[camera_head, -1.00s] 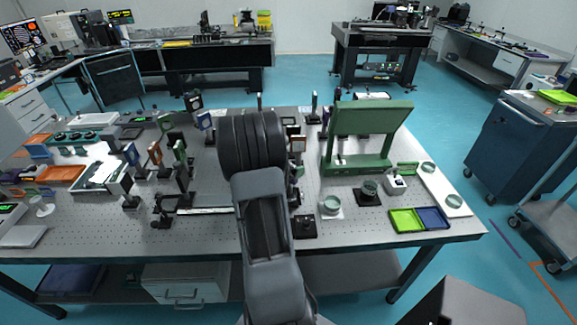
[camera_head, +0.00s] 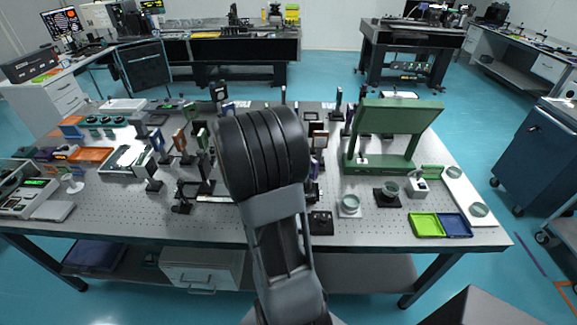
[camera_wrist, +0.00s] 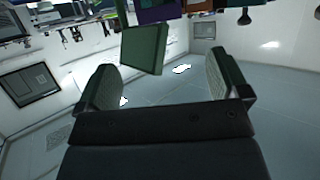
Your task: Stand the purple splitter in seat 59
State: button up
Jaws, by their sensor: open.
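My gripper (camera_wrist: 163,75) is open in the wrist view, its two dark green-grey fingers apart. A green block (camera_wrist: 145,48) shows beyond the fingers, with a gap to the right one; I cannot tell its distance. A purple piece (camera_wrist: 158,11) is cut off by the top edge of that view. In the head view my black wrist hides most of my gripper. A purple upright piece (camera_head: 316,164), possibly the splitter, stands partly hidden just right of my arm. Seat 59 cannot be made out; no number is legible.
The perforated table (camera_head: 365,228) carries several upright optics on the left. A tall green frame (camera_head: 400,130) stands back right. Glass dishes, a green tray (camera_head: 425,225) and a blue tray (camera_head: 455,226) lie at front right. The front strip of the table is mostly clear.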

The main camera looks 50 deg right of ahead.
jog(key=w+a+r+n+t+y, duration=0.3)
jog(key=w+a+r+n+t, duration=0.2)
jog(key=w+a+t, duration=0.5)
jog(key=w+a+r+n+t+y, duration=0.2)
jog(key=a+n+y, duration=0.1)
jog(key=a, duration=0.3)
jog(key=w+a+r+n+t+y, duration=0.1)
jog(key=w+a+n+t+y, duration=0.15)
jog(key=a, duration=0.25)
jog(key=s+a+n+g+y, duration=0.3)
jog(key=s+a+n+y, duration=0.3)
jog(key=a, duration=0.4)
jog(key=s+a+n+g, duration=0.1)
jog(key=s+g, duration=0.1)
jog(key=s, duration=0.3)
jog(key=s+a+f+n+g+h, duration=0.1)
jog(key=s+n+g, duration=0.1)
jog(key=s, duration=0.4)
jog(key=shift+f+g, duration=0.3)
jog(key=shift+g, duration=0.15)
jog(key=shift+c, duration=0.3)
